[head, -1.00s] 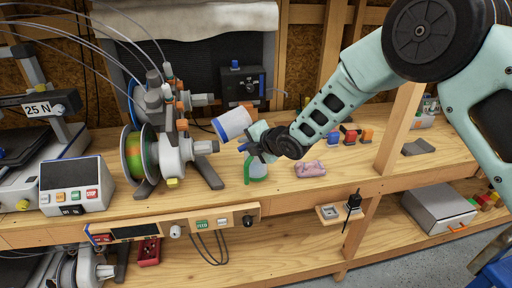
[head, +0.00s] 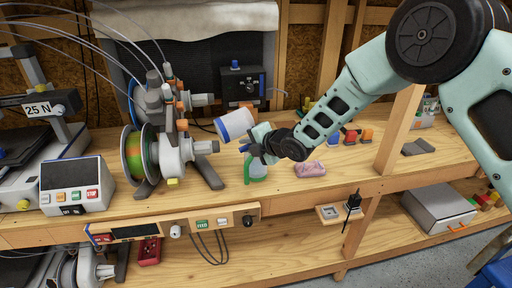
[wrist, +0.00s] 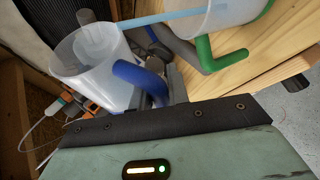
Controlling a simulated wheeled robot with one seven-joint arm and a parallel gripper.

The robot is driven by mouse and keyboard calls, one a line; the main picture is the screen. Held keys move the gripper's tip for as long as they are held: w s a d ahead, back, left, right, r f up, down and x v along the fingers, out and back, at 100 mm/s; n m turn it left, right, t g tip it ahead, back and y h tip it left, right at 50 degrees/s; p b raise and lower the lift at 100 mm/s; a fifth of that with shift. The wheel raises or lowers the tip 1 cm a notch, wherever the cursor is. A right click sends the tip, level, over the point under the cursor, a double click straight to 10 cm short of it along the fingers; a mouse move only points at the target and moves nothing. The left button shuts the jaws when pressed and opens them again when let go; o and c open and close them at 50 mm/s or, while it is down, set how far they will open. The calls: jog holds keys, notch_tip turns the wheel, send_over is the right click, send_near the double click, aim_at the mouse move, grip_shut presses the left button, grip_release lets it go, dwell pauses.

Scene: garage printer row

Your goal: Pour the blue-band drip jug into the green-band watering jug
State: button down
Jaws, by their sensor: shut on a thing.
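The blue-band drip jug (head: 236,124) is a whitish cup with a blue band and a blue handle. My gripper (head: 258,148) is shut on its handle and holds it tilted above the bench. The jug also shows in the wrist view (wrist: 88,62), its blue handle at my gripper's jaws (wrist: 165,85). The green-band watering jug (head: 257,169) stands upright on the bench below, partly hidden by my gripper. Its green handle shows in the wrist view (wrist: 222,58). A pale blue streak (wrist: 170,17) spans from the blue-band jug's mouth to the green-band jug, resembling a liquid stream.
A spool machine (head: 160,150) stands close to the left of the jugs. A pink object (head: 310,169) lies to the right on the bench. A black box (head: 242,88) is behind. A wooden post (head: 400,130) stands at right. The front bench strip is mostly clear.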

jog(key=shift+w+d+f+m+y, duration=0.1)
jog(key=shift+d+f+m+y, duration=0.05)
jog(key=shift+f+m+y, duration=0.15)
dwell(1.0)
jog(key=shift+f+m+y+b, duration=0.3)
jog(key=shift+f+m+y, duration=0.2)
jog(key=shift+m+y, duration=0.2)
dwell(1.5)
